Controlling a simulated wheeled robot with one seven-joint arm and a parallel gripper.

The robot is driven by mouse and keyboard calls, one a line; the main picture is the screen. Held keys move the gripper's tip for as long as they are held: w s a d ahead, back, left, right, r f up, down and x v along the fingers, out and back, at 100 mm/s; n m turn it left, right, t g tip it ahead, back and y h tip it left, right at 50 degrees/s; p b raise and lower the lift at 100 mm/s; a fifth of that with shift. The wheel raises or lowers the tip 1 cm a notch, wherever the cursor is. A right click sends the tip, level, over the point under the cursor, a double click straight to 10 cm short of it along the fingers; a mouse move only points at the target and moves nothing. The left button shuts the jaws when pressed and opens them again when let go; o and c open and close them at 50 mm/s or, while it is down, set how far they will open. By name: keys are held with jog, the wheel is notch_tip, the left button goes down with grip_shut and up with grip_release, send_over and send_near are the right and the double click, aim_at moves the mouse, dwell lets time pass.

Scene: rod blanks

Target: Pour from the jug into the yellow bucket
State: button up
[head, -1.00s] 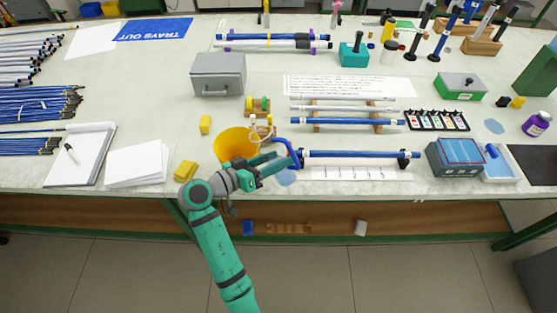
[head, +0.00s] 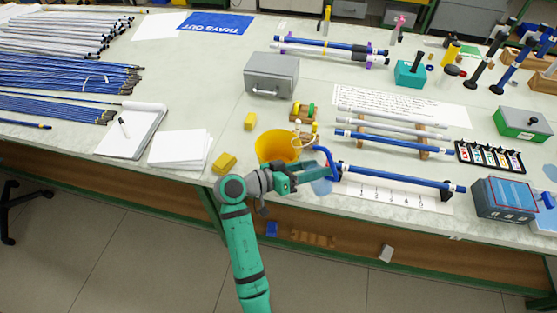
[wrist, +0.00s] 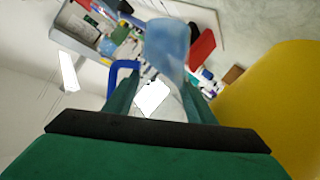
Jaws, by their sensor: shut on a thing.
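The yellow bucket (head: 272,148) stands near the table's front edge, beside my gripper (head: 312,172). It also fills the right side of the wrist view (wrist: 280,110). My gripper is shut on the jug, whose blue handle (head: 328,158) arches up just right of the fingers. In the wrist view the blue handle (wrist: 114,78) shows at the left finger, and a pale blue see-through shape lies beyond the fingertips. The jug's body is hard to make out, so I cannot tell its tilt or what it holds. No stream shows.
Blue and white rods (head: 390,178) on supports lie to the right. Bare table shows between the paper and the grey box.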

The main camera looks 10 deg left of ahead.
jog(key=shift+d, duration=0.1)
jog(key=shift+s+d, duration=0.1)
jog(key=shift+s+a, duration=0.1)
jog(key=shift+a, duration=0.1)
jog(key=shift+s+d+r+n, duration=0.1)
jog(key=shift+d+n, duration=0.15)
jog(key=shift+n, duration=0.05)
jog(key=shift+h, duration=0.4)
jog(key=shift+d, duration=0.1)
jog(key=shift+s+d+n, duration=0.1)
jog(key=shift+d+n, duration=0.1)
jog(key=shift+n, duration=0.3)
dwell(0.5)
